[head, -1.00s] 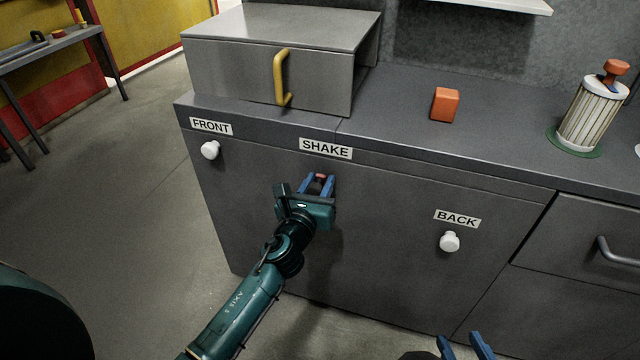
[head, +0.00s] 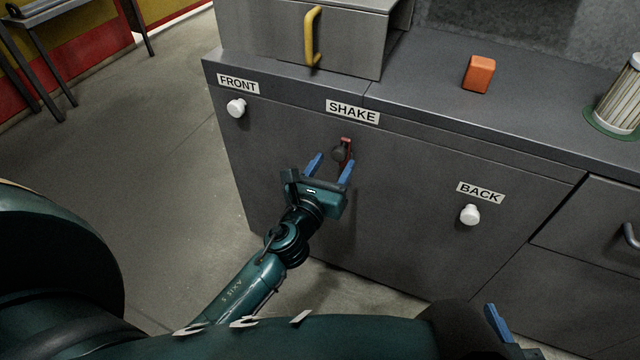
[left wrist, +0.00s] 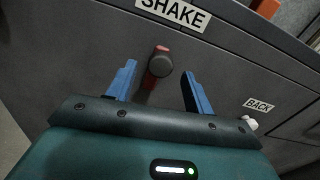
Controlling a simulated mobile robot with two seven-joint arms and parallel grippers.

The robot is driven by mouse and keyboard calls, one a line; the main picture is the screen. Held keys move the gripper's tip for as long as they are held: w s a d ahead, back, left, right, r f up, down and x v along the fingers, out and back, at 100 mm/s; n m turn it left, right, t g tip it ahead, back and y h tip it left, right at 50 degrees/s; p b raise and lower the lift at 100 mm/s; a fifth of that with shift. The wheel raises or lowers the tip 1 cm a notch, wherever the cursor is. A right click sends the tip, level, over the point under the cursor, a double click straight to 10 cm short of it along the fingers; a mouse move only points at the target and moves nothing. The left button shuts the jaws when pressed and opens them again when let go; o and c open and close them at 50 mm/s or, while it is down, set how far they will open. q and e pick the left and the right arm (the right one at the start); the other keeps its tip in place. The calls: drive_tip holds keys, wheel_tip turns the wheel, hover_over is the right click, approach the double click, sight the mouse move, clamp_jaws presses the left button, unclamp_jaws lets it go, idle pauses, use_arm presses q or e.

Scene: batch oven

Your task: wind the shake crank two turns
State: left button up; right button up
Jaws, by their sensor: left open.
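The shake crank (head: 346,146) is a small red arm with a dark round knob (head: 338,154), on the grey cabinet front below the SHAKE label (head: 353,112). The red arm reaches upward from the knob in the head view. My left gripper (head: 331,167) is open, with its blue fingers pointing at the crank. In the left wrist view the knob (left wrist: 160,65) shows between the two spread fingers, just beyond them and apart from both. My right gripper (head: 497,322) shows only partly at the lower right; one blue finger is clear, and its opening cannot be judged.
White knobs stick out at FRONT (head: 236,108) and BACK (head: 470,214), either side of the crank. Above are a metal box with a yellow handle (head: 312,36), an orange block (head: 479,73) and a ribbed cylinder (head: 618,100).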

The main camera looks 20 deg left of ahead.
use_arm(q)
drive_tip(key=s, duration=0.7)
drive_tip(key=shift+b, duration=0.3)
drive_tip(key=shift+a, duration=0.1)
